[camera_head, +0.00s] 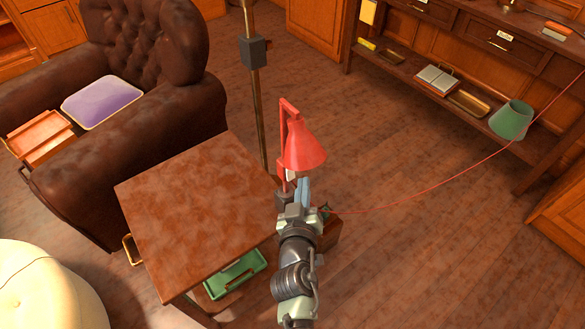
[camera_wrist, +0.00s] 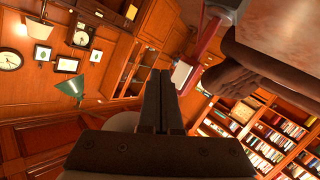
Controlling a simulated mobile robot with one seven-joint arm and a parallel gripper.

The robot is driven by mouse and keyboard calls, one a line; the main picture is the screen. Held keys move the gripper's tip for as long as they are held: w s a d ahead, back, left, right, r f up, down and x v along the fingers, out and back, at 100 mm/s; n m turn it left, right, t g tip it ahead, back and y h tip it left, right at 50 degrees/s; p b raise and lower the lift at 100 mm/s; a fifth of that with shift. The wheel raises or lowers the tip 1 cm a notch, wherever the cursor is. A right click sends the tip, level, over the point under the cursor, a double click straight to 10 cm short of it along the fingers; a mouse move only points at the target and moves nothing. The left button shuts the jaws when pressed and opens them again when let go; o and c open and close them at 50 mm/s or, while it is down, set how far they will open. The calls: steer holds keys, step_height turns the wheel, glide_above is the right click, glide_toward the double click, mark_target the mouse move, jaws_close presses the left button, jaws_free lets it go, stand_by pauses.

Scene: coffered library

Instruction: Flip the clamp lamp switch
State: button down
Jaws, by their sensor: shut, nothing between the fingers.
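The red clamp lamp (camera_head: 303,150) stands at the right corner of the small wooden side table, with a dark clamp (camera_head: 284,199) at its foot. A small pale piece (camera_head: 291,175) shows under its shade; I cannot tell whether it is the switch. My gripper (camera_head: 303,184) is shut and empty, just below the shade and close beside the lamp's foot; contact cannot be judged. In the wrist view, my gripper's closed fingers (camera_wrist: 160,75) point toward a small white block (camera_wrist: 181,74) beside a red bar of the lamp (camera_wrist: 207,40).
The side table (camera_head: 190,200) has a bare top and a green tray (camera_head: 235,274) below. A brass pole (camera_head: 258,110) with a grey box stands behind. A red cord (camera_head: 450,180) runs right. A brown armchair (camera_head: 110,130) is left; the floor (camera_head: 400,250) at right is clear.

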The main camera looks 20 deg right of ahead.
steer(key=s, duration=0.2)
steer(key=s+d+p, duration=0.1)
steer(key=shift+s+d+f, duration=0.2)
steer(key=shift+s, duration=0.2)
stand_by(0.3)
